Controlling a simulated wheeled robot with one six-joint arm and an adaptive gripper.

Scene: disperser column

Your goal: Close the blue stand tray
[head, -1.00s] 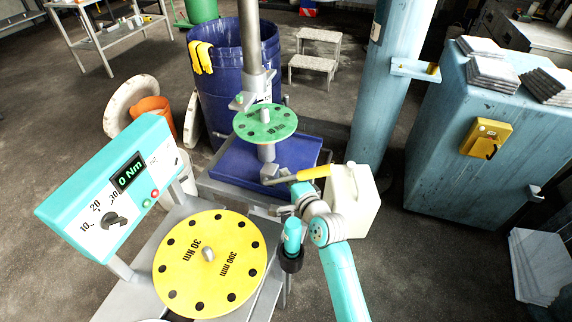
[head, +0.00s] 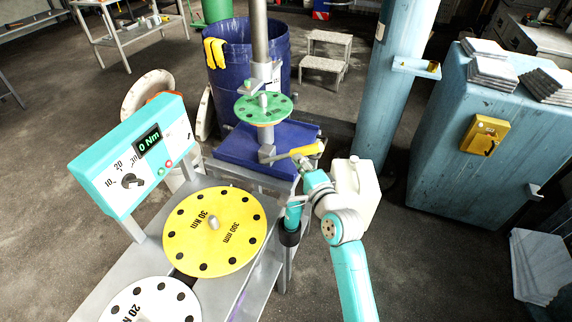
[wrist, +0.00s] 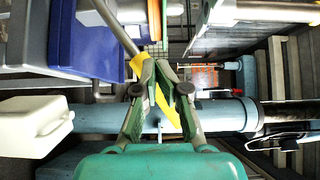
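The blue stand tray (head: 225,150) sits low at the stand, under the green disc (head: 263,110) and in front of the dark blue drum. It also shows at the upper left of the wrist view (wrist: 85,45). A grey lever with a yellow grip (head: 306,150) sticks out to the right in front of the tray. My gripper (head: 309,172) is close by the yellow grip. In the wrist view my gripper's fingertips (wrist: 159,68) are near each other, and yellow shows between and beside the fingers. Whether they clamp the grip or lie in front of it is unclear.
A white canister (head: 352,190) stands right beside my arm. A bench with a yellow disc (head: 215,245) and a torque display box (head: 135,155) is at the left front. A blue column (head: 395,100) and blue cabinet (head: 450,140) stand right. The floor between is open.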

